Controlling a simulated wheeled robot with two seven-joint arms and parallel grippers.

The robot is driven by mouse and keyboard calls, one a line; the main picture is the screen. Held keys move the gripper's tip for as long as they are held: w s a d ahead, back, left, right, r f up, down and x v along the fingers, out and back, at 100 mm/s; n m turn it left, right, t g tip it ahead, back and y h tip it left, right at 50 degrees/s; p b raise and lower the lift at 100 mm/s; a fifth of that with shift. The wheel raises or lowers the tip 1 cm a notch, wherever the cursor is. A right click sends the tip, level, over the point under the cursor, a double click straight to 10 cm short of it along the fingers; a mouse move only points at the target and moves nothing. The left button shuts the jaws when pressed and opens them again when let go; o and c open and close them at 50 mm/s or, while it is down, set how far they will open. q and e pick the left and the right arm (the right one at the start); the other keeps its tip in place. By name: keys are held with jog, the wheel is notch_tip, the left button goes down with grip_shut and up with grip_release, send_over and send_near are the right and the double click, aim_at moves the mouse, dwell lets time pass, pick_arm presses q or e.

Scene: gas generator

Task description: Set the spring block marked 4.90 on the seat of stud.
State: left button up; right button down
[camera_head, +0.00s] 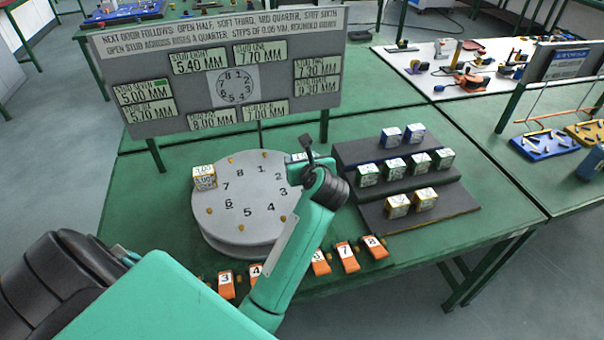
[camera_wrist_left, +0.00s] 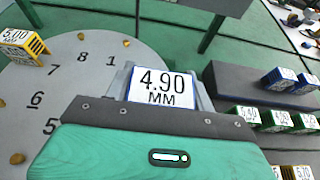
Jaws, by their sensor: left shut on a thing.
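My left gripper (camera_head: 303,172) is shut on the spring block marked 4.90 MM (camera_wrist_left: 161,86), whose white label faces the camera in the left wrist view. In the head view the gripper and block are at the right rear of the grey round disc (camera_head: 215,233), near the numbers 1 and 2. The disc has printed numbers and small yellow studs around its rim, such as the stud (camera_head: 231,160) near 8. The stud under the held block is hidden. A yellow block marked 5.00 (camera_head: 204,177) stands on the rim near 7. My right gripper is out of view.
A stepped dark rack (camera_head: 345,152) right of the disc holds blue, green and yellow-edged blocks. Orange numbered tags (camera_head: 347,257) line the table's front. A sign board (camera_head: 120,97) with millimetre cards and a dial stands behind the disc. Free green table lies right of the rack.

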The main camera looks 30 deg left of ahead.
pick_arm(q)
notch_tip(320, 180, down, 6)
jog(key=shift+r+p, duration=0.15)
jog(key=shift+p, duration=0.15)
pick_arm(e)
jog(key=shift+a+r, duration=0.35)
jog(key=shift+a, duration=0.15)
pick_arm(q)
jog(key=shift+f+b, duration=0.5)
jog(key=shift+f, duration=0.15)
jog(key=o, duration=1.2)
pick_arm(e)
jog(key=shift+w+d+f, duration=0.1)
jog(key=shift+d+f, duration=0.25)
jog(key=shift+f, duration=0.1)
